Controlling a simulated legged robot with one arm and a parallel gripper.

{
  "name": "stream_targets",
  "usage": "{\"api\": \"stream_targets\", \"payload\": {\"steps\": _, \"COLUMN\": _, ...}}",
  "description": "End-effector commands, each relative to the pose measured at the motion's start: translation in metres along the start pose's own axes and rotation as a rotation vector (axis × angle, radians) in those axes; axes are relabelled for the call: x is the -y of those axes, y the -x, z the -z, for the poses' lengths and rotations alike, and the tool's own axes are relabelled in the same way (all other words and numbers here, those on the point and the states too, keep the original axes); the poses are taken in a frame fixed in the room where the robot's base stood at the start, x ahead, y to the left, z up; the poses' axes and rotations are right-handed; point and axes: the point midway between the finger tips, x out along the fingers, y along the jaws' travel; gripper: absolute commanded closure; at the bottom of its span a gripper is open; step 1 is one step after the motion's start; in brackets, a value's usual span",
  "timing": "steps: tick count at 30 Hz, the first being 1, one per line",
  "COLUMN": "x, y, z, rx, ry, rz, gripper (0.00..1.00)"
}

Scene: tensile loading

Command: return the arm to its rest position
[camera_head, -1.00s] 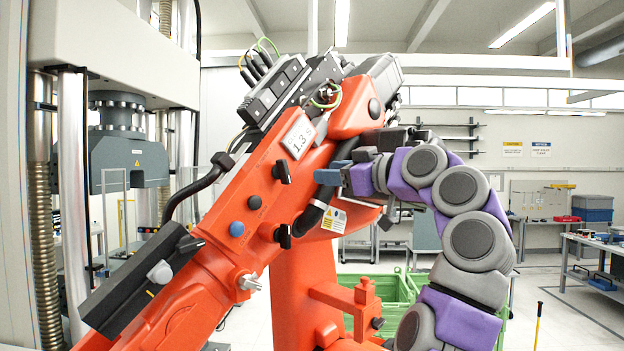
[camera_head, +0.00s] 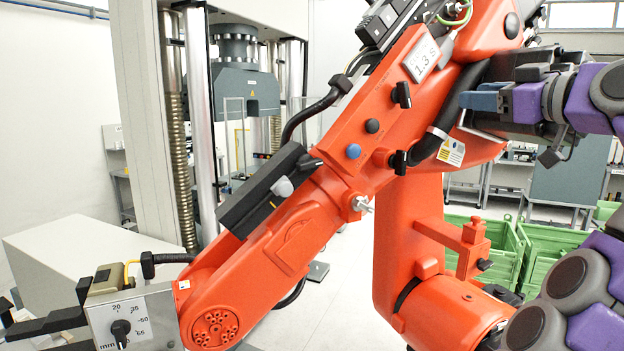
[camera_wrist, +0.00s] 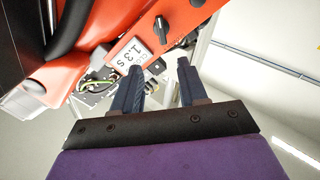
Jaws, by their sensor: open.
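My gripper (camera_head: 468,101) has dark blue fingers and is at the upper right of the head view, with my purple and grey arm folded behind it at the right edge. It is open and empty. In the head view the fingers point left and overlap the orange machine arm (camera_head: 330,185); I cannot tell the depth between them. In the wrist view the two fingers of my gripper (camera_wrist: 159,66) stand apart with nothing between them. Beyond them is the orange machine arm (camera_wrist: 178,28) with its "1.3 S" label (camera_wrist: 131,50).
A grey testing machine (camera_head: 245,90) with metal columns stands at the left. A box with a scale dial (camera_head: 122,325) is at the lower left. Green crates (camera_head: 490,245) stand on the floor behind the orange arm. Open floor (camera_head: 345,285) shows between them.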

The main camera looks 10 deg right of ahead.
Motion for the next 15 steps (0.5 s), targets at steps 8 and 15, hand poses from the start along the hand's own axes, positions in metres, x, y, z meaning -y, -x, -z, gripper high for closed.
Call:
{"api": "stream_targets", "payload": {"steps": 8, "x": 0.026, "y": -0.033, "z": -0.014, "rx": 0.046, "ry": -0.185, "rz": 0.127, "gripper": 0.57}}
{"api": "stream_targets", "payload": {"steps": 15, "x": 0.089, "y": -0.071, "z": -0.039, "rx": 0.179, "ry": -0.378, "rz": 0.280, "gripper": 0.57}}
